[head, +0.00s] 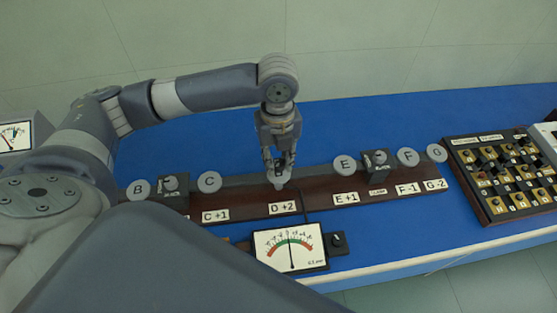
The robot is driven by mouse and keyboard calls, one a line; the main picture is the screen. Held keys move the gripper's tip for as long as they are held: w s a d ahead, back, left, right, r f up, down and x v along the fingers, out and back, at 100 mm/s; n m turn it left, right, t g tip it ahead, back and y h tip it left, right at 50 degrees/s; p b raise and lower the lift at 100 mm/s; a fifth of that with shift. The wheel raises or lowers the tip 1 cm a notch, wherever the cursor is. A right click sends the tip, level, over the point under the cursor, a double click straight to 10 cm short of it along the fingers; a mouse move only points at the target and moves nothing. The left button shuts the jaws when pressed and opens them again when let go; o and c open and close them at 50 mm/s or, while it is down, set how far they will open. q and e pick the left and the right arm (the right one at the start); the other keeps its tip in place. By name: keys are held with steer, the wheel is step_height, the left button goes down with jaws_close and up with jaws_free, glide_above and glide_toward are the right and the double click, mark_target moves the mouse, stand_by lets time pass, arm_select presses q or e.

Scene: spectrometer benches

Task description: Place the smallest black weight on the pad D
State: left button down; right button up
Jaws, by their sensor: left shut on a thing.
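My left gripper (279,167) points straight down over the dark wooden rail, above the plate marked D+2 (283,207). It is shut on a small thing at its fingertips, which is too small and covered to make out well. Round grey pads marked C (209,181) and E (344,165) lie on either side of it. Pad D's lettering is hidden; the gripper covers the place between C and E. I cannot tell whether the held thing touches a pad. I cannot pick out a loose black weight. My right gripper is not in view.
Dark blocks with grey knobs stand near B (170,184) and between E and F (379,159). Pads B (138,190), F (408,157) and G (437,153) line the rail. A dial meter (290,248) stands in front. A board of brass pieces (460,146) is at right. Blue bench behind is clear.

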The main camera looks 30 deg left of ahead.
mark_target(279, 159)
arm_select(q)
steer(key=shift+w+a+f, duration=0.15)
steer(key=shift+w, duration=0.35)
step_height(279, 159, down, 3)
steer(key=shift+s+r+p, duration=0.1)
steer(key=shift+s+p, duration=0.05)
steer(key=shift+p, duration=0.5)
steer(key=shift+f, duration=0.3)
steer(key=c, duration=1.3)
jaws_free()
steer(key=shift+f, duration=0.1)
